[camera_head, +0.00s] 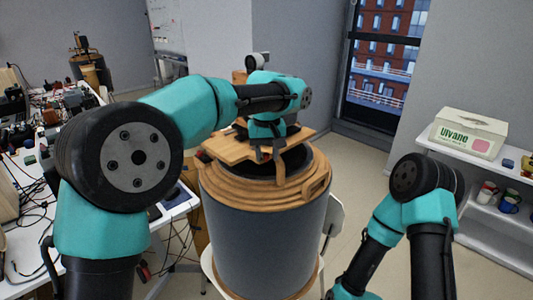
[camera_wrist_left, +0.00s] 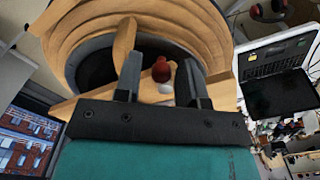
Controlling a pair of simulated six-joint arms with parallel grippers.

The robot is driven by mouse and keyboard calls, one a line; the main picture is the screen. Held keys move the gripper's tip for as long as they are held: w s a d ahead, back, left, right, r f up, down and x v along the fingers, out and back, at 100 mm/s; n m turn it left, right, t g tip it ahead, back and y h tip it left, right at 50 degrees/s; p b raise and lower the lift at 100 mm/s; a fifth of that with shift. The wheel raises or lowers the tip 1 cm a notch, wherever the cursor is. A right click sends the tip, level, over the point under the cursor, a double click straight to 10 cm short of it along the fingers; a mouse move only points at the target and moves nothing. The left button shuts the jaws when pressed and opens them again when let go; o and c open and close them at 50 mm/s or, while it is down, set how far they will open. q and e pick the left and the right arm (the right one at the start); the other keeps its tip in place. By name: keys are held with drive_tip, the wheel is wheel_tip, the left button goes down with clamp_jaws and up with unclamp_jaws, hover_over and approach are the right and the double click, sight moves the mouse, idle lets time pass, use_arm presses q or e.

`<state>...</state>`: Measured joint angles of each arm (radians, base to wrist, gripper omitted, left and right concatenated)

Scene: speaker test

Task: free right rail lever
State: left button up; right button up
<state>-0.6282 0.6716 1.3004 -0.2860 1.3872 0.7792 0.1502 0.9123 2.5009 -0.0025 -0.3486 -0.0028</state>
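A large grey drum (camera_head: 265,235) with a stepped wooden rim (camera_head: 250,188) stands in the middle of the head view, with a dark round opening on top. A flat wooden piece (camera_head: 232,150) lies across its top. My left gripper (camera_head: 266,152) is over this top, pointing down. In the left wrist view its two dark fingers (camera_wrist_left: 160,70) are apart. An upright wooden bar (camera_wrist_left: 124,40) is by the left finger. I cannot tell which part is the right rail lever, or whether the fingers touch anything.
A cluttered white table (camera_head: 165,212) with cables is at the left. A white shelf (camera_head: 480,165) with a box (camera_head: 468,133) and mugs (camera_head: 509,204) is at the right. My right arm (camera_head: 430,205) is at the lower right, apart from the drum.

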sight(266, 153)
use_arm(q)
drive_tip(key=shift+o, duration=0.5)
wheel_tip(266, 153, up, 18)
drive_tip(key=shift+f, duration=0.25)
idle(0.5)
